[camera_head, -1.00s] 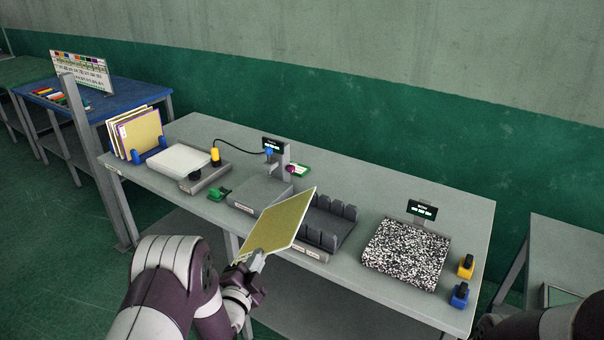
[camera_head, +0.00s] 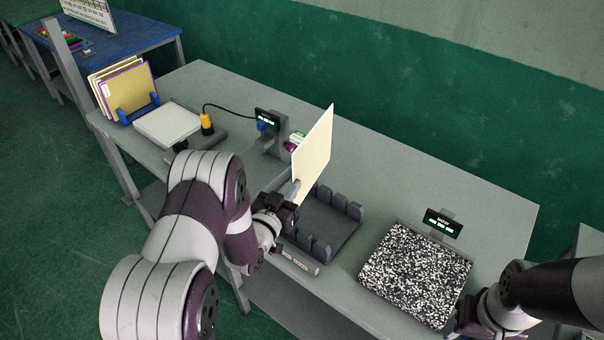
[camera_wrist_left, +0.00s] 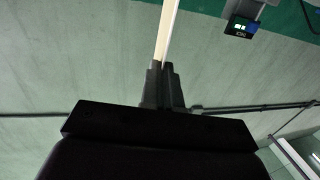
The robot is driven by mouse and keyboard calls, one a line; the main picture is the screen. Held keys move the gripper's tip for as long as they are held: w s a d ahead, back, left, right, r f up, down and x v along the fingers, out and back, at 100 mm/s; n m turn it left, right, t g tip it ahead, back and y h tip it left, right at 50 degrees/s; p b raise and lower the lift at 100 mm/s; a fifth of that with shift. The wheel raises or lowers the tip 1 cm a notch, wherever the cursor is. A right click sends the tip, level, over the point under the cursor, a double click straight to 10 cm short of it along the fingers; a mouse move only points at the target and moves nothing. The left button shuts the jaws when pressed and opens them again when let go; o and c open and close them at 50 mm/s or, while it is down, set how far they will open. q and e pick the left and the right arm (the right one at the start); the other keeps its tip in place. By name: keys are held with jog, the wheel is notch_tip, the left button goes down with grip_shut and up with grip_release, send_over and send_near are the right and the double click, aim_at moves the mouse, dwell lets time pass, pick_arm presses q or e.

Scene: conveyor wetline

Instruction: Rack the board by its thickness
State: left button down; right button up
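A thin cream board (camera_head: 316,153) stands upright, gripped at its lower left edge by my left gripper (camera_head: 294,190). In the left wrist view the board (camera_wrist_left: 168,32) shows edge-on between the two closed fingers (camera_wrist_left: 163,82). The board is above the left side of the dark slotted rack (camera_head: 340,235), which has upright posts in two rows; part of the rack is hidden by the board and arm. The thickness gauge with a small display (camera_head: 268,120) stands behind and left of the board. My right arm is at the lower right; its fingertips are not clearly visible.
A black-and-white speckled pad (camera_head: 414,275) with a display (camera_head: 443,222) lies right of the rack. A white pad (camera_head: 167,123) and a blue holder with several boards (camera_head: 138,108) are at the left. The table's back right (camera_head: 480,195) is clear.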

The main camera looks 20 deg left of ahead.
pick_arm(q)
notch_tip(320, 180, down, 6)
jog(key=s+m+h+b, duration=0.2)
jog(key=h+b, duration=0.2)
jog(key=b, duration=0.1)
jog(key=shift+s+a+r+m+g+b, duration=0.25)
jog(key=shift+a+m+g+b, duration=0.05)
jog(key=shift+a+b, duration=0.15)
pick_arm(e)
jog(key=f, duration=0.1)
jog(key=s+f, duration=0.1)
jog(key=f, duration=0.1)
jog(key=s+f, duration=0.1)
jog(key=f, duration=0.1)
jog(key=shift+a+f, duration=0.2)
jog(key=shift+f, duration=0.05)
jog(key=shift+f, duration=0.15)
pick_arm(q)
jog(key=shift+f, duration=0.1)
pick_arm(e)
jog(key=shift+f, duration=0.1)
dwell(0.3)
